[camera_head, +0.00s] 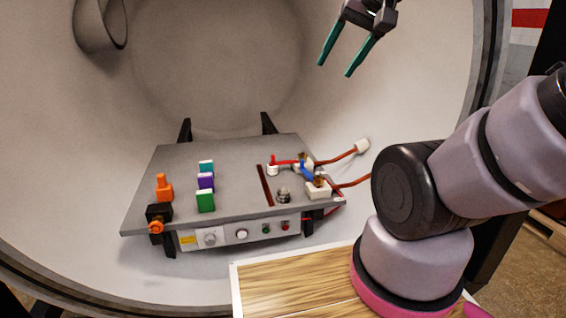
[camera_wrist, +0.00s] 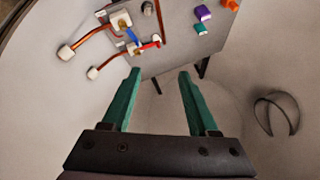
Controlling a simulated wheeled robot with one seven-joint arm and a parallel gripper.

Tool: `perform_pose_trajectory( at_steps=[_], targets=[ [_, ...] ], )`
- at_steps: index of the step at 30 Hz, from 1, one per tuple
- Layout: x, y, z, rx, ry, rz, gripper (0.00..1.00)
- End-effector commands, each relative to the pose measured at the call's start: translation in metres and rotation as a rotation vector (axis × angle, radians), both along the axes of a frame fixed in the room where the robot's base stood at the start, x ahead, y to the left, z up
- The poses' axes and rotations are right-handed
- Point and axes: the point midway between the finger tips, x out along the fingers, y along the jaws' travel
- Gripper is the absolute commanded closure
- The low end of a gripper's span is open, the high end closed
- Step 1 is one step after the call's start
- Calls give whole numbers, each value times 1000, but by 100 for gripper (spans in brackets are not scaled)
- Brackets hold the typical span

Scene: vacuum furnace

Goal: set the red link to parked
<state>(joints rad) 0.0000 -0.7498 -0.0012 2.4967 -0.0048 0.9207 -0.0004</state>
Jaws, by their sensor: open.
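The red link (camera_head: 287,162) lies on the right part of the grey panel (camera_head: 235,150). Its left end is at a small white post (camera_head: 272,170) and its right end is near a white terminal block. In the wrist view the red link (camera_wrist: 147,46) is small, with its end by a white post (camera_wrist: 155,38). A blue link (camera_head: 306,172) sits close to it, between the white terminals. My gripper (camera_head: 334,68) is open and empty, high above and behind the panel's right side. It also shows in the wrist view (camera_wrist: 160,72), with nothing between its fingers.
Green (camera_head: 205,201), purple (camera_head: 205,181) and teal blocks and an orange piece (camera_head: 164,188) stand on the panel's left. Orange cables (camera_head: 338,158) run right. A dark knob (camera_head: 283,195) is nearby. The curved chamber wall (camera_head: 215,50) surrounds the panel; a wooden board (camera_head: 290,285) is in front.

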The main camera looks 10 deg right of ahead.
Motion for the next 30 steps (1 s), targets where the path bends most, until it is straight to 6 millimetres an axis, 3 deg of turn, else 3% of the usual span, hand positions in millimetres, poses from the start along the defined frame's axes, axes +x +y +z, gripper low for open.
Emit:
perform_pose_trajectory(
  at_steps=[5, 8, 17, 23, 30],
  targets=[
    [15, 0, 3, -10, 27, 1, 51],
    [40, 1, 7, -26, 65, 4, 51],
    [145, 8, -4, -85, 213, 14, 51],
    [223, 18, -38, -120, 314, 24, 51],
    [308, 32, -110, -155, 432, 37, 51]
  ],
)
